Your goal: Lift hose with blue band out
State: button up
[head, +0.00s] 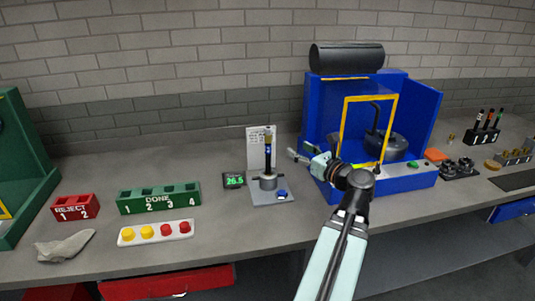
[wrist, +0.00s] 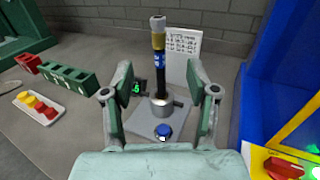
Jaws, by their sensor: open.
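The hose with the blue band (head: 268,153) stands upright in a grey holder (head: 268,183) on a small plate. In the wrist view the dark hose (wrist: 160,85) has a brass-coloured upper end and a blue band with a white mark. My gripper (head: 301,155) is to the right of the hose in the head view, pointing toward it. In the wrist view my gripper (wrist: 160,70) is open and empty, its fingers on either side of the hose in the picture. The hose appears beyond the fingers; the exact gap is unclear.
A blue button (wrist: 164,131) is on the plate's near side. A written card (head: 258,147) stands behind. A green DONE rack (head: 158,199), red REJECT rack (head: 75,207) and display (head: 234,180) are left. A blue machine (head: 318,115) with a yellow frame stands right.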

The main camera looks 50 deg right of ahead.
aim_at(271, 133)
jog(key=p+x, duration=0.5)
jog(key=x, duration=0.6)
jog(key=shift+f+p, duration=0.1)
jog(key=shift+p, duration=0.2)
jog(key=p+x, duration=0.2)
jog(key=x, duration=0.2)
jog(key=shift+w, duration=0.55)
grip_shut()
